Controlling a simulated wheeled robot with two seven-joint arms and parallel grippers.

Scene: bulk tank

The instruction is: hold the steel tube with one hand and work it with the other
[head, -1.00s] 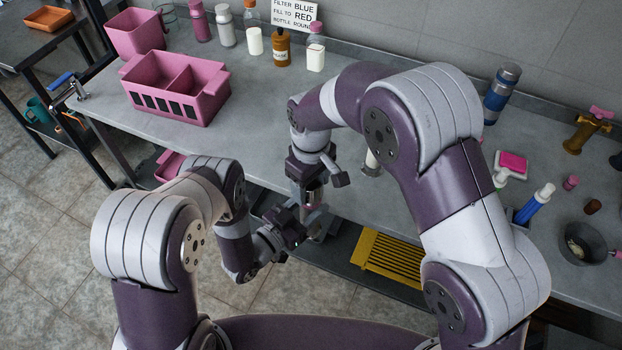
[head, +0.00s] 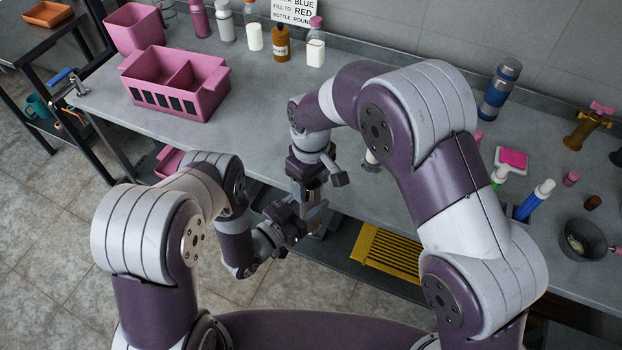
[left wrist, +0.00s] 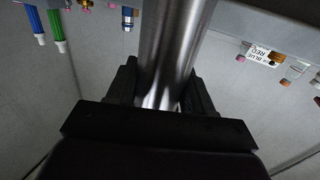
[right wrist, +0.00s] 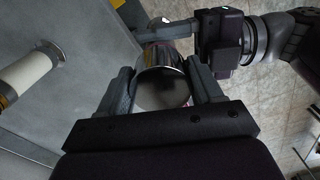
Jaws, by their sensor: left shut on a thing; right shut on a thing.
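The steel tube (left wrist: 168,45) is a shiny bare metal cylinder, seen large between the fingers of my left gripper (left wrist: 165,78) in the left wrist view. In the right wrist view its rounded, mirror-like end (right wrist: 163,90) sits between the fingers of my right gripper (right wrist: 160,72), with the left gripper (right wrist: 190,35) closed across it just beyond. In the head view the right gripper (head: 311,192) is above the left gripper (head: 306,217), both close together in front of the bench edge. The tube is mostly hidden there by the grippers.
The grey bench (head: 235,140) carries a pink two-part bin (head: 178,85), several bottles along the wall, a blue flask (head: 499,90) and a dark bowl (head: 583,242). A white bottle (head: 371,157) stands close to my right arm. A yellow rack (head: 390,252) lies below.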

